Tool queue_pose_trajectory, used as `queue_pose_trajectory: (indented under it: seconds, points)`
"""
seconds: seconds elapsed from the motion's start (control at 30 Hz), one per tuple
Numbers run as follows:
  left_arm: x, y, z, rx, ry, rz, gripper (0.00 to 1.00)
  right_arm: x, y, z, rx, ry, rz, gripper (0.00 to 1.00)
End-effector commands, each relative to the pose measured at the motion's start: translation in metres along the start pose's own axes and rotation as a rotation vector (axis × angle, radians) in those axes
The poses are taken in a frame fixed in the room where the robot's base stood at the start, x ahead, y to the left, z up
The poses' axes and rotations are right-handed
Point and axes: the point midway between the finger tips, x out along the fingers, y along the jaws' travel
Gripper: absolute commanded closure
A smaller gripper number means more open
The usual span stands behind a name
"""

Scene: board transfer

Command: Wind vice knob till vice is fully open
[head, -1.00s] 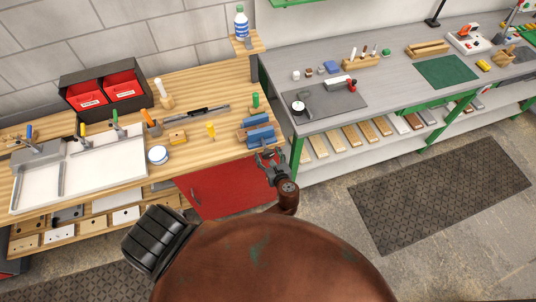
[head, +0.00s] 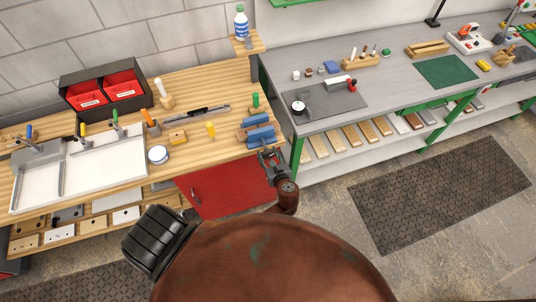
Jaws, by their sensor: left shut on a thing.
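The vice (head: 259,135) is at the right end of the wooden bench, with blue jaws and wooden parts. A gap shows between its blue jaws. My left gripper (head: 267,153) is at the front of the vice, just beyond the bench's front edge. It is shut on the vice knob, which is mostly hidden by the fingers. My right gripper is not in view.
A red cabinet door (head: 215,190) is below the vice. A grey bench (head: 400,85) is to the right, past a narrow gap.

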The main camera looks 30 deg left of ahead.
Motion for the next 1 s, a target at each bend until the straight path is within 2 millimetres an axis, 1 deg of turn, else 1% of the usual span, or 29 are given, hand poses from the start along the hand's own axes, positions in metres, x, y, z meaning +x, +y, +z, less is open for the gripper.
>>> queue_pose_trajectory:
  seconds: [0.27, 0.43, 0.57, 0.77, 1.0]
  points:
    - [0.000, 0.000, 0.000, -0.099, 0.000, -0.042, 0.83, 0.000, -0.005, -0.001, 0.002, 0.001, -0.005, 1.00]
    - [0.000, 0.000, -0.001, -0.223, 0.001, -0.094, 0.83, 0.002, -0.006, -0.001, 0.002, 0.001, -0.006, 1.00]
    - [0.001, 0.000, -0.002, -0.336, 0.000, -0.140, 0.83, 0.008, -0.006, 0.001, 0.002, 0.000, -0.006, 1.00]
    - [0.001, -0.001, -0.004, -0.513, 0.001, -0.214, 0.83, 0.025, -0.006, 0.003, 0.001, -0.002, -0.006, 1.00]
    - [0.002, -0.002, -0.005, -0.715, 0.000, -0.296, 0.83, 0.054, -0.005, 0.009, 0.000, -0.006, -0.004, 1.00]
